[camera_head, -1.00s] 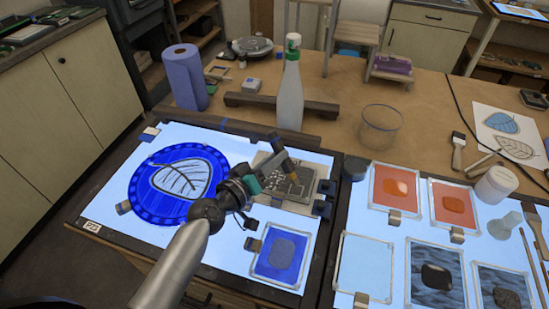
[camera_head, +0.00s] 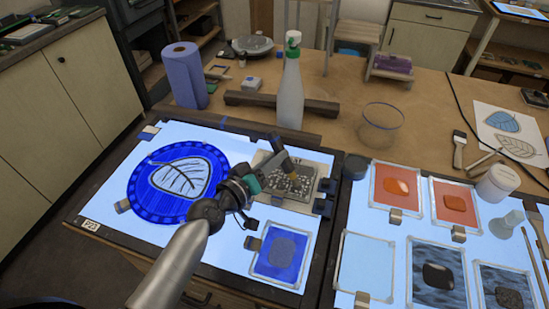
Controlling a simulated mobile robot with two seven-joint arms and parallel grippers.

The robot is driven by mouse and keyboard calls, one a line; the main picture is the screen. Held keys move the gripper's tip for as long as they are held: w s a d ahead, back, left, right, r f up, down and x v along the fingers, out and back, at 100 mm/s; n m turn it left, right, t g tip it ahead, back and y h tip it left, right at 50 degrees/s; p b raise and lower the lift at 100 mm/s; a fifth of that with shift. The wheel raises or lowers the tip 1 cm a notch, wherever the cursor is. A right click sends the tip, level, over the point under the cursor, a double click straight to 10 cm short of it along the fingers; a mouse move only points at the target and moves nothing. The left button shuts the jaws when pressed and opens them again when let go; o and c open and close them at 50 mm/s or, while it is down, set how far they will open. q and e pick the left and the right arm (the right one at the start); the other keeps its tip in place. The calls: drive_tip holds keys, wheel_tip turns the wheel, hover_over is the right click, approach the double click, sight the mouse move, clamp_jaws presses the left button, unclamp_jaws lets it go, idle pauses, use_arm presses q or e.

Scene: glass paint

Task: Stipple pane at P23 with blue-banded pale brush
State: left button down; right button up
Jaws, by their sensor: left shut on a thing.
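My left gripper (camera_head: 262,178) is over the left light panel (camera_head: 115,222), shut on a slim brush (camera_head: 278,149). The brush has a brownish part and a dark bluish end on top. Its lower end is hidden by the gripper or too small to make out. Just under and right of the gripper lies a square pane (camera_head: 301,186) with a speckled grey surface in a pale frame. I cannot tell whether the brush touches it. A label reading P23 (camera_head: 91,226) sits at the panel's front left corner. My right gripper is not in view.
A round blue pane with a leaf (camera_head: 146,205) lies left of the gripper, and a small blue pane (camera_head: 267,262) in front. A spray bottle (camera_head: 290,92) and blue roll (camera_head: 184,76) stand behind. The right panel (camera_head: 400,232) holds several panes.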

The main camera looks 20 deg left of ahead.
use_arm(q)
wheel_tip(320, 180, up, 2)
drive_tip(key=shift+r+p, duration=0.1)
drive_tip(key=shift+p, duration=1)
drive_tip(key=shift+w+a+b, duration=0.3)
drive_tip(key=shift+a+b, duration=0.15)
drive_tip(key=shift+a, duration=0.2)
drive_tip(key=w+a+b, duration=0.2)
drive_tip(key=a+b, duration=0.1)
drive_tip(key=a, duration=0.2)
drive_tip(key=shift+w+a, duration=0.3)
drive_tip(key=shift+a, duration=0.05)
